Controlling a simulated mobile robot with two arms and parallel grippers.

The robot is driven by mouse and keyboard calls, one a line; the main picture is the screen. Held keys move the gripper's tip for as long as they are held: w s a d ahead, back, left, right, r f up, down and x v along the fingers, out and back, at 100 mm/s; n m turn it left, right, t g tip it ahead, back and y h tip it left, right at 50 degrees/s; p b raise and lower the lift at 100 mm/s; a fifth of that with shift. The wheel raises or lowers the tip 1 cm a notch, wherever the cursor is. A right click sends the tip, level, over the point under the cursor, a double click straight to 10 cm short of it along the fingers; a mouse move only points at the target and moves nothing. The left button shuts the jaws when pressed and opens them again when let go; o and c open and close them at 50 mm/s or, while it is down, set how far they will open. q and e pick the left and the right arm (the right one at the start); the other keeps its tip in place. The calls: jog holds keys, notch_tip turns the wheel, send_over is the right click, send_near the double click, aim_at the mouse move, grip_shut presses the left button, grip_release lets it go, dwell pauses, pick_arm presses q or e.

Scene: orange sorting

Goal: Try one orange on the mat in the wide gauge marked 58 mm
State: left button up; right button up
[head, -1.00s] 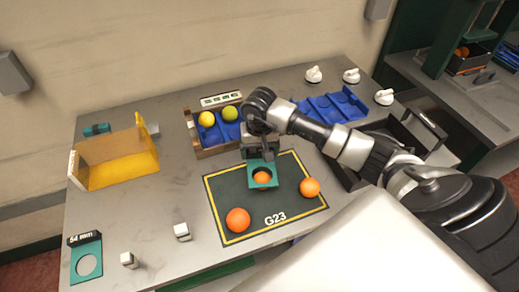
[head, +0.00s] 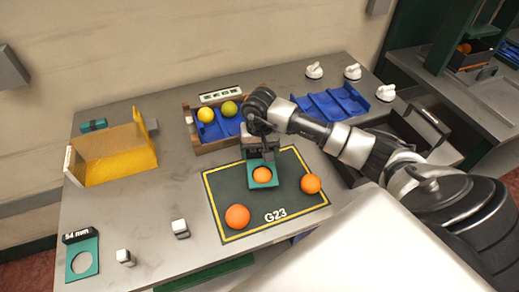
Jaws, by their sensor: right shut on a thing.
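My right gripper (head: 261,155) is shut on a teal gauge plate (head: 252,181) and holds it over the dark mat (head: 228,190) marked G23. One orange (head: 262,174) shows in the plate's round hole and appears to come up through it. No size mark is readable on this held gauge. A large orange (head: 237,216) lies at the mat's front left and another orange (head: 310,184) at its right edge. My left gripper is out of view.
A teal gauge (head: 73,247) marked 54 mm lies at the table's front left. A wooden crate (head: 188,133) with yellow and green fruit stands behind the mat. A yellow bin (head: 112,157) is at left, a blue tray (head: 333,103) behind right, a dark crate (head: 420,130) at right.

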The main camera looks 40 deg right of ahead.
jog(key=shift+f+b, duration=1.2)
jog(key=shift+f, duration=0.05)
dwell(1.1)
jog(key=shift+r+p, duration=1.95)
jog(key=shift+r, duration=1.95)
